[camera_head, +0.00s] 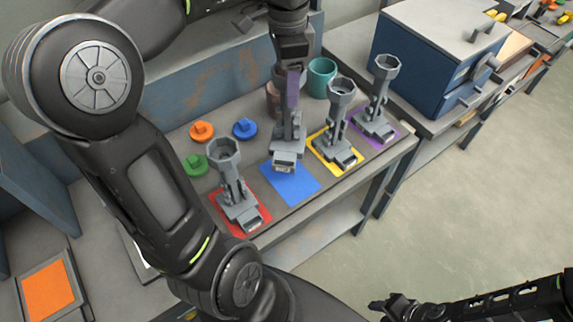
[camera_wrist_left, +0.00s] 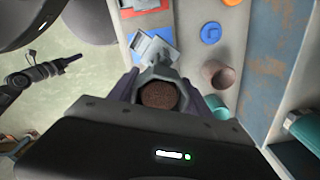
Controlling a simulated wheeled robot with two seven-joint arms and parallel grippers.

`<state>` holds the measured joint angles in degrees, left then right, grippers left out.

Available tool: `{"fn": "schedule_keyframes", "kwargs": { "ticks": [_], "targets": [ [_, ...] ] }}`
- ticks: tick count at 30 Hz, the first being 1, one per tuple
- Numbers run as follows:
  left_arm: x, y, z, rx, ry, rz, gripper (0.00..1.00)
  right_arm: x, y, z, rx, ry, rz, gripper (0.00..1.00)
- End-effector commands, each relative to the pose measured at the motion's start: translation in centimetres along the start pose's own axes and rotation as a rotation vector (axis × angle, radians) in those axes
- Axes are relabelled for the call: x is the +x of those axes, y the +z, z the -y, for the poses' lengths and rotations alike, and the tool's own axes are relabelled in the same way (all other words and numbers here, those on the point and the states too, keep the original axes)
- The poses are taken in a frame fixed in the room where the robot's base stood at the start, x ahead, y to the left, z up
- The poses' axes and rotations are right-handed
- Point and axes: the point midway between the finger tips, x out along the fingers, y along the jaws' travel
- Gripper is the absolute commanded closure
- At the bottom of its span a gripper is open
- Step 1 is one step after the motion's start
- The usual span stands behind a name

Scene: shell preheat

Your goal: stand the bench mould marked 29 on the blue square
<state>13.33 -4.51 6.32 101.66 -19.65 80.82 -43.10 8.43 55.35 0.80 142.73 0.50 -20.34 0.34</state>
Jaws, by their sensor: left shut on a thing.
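My left gripper (camera_head: 291,92) is shut on a grey bench mould (camera_head: 289,135), which it holds roughly upright by the top. The wrist view also shows this mould (camera_wrist_left: 158,92), with a round brown inside, between the fingers. In the head view its base overlaps the back part of the blue square (camera_head: 292,188); whether it touches the surface I cannot tell. Its number is too small to read. The blue square's front part is bare. My right gripper (camera_head: 384,306) is low at the right, away from the bench; its fingers are unclear.
Similar moulds stand on the red (camera_head: 238,195), yellow (camera_head: 341,122) and purple (camera_head: 378,98) squares. Orange (camera_head: 202,131), blue (camera_head: 245,128) and green (camera_head: 194,163) discs lie behind. A teal cup (camera_head: 321,78) and brown cup (camera_head: 273,98) stand near the arm. A blue oven (camera_head: 420,70) is right.

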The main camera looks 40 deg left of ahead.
Motion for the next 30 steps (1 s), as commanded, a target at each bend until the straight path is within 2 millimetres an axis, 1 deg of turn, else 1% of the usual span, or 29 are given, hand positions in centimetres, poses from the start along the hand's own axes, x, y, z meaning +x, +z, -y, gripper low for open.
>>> {"fn": "schedule_keyframes", "kwargs": {
  "ticks": [8, 11, 14, 15, 18, 21, 30],
  "targets": [
    [0.2, 0.0, 0.0, -0.001, 0.0, 0.0, 1.0, 0.1, 0.0, 0.0, 0.0, 0.0, 0.0, 0.64],
    [1.3, 0.0, 0.0, -0.001, 0.001, 0.001, 1.0, 0.3, 0.0, -0.1, 0.0, 0.0, 0.0, 0.64],
    [3.0, 0.0, -0.1, -0.002, 0.002, 0.001, 1.0, 0.6, -0.1, -0.2, -0.001, -0.002, -0.001, 0.64],
    [3.5, 0.0, -0.1, -0.002, 0.003, 0.003, 1.0, 0.2, 0.0, -0.1, -0.001, -0.001, -0.001, 0.64],
    [5.1, 0.0, -0.1, -0.002, 0.003, 0.002, 1.0, 0.0, 0.0, 0.0, 0.0, -0.001, -0.001, 0.64],
    [6.0, -0.1, 0.0, -0.002, 0.001, 0.0, 1.0, 0.0, 0.0, 0.0, 0.0, 0.0, 0.0, 0.64],
    [6.3, -0.1, 0.1, -0.002, -0.001, -0.001, 1.0, 0.0, 0.0, 0.0, 0.0, 0.0, 0.0, 0.64]
  ]
}}
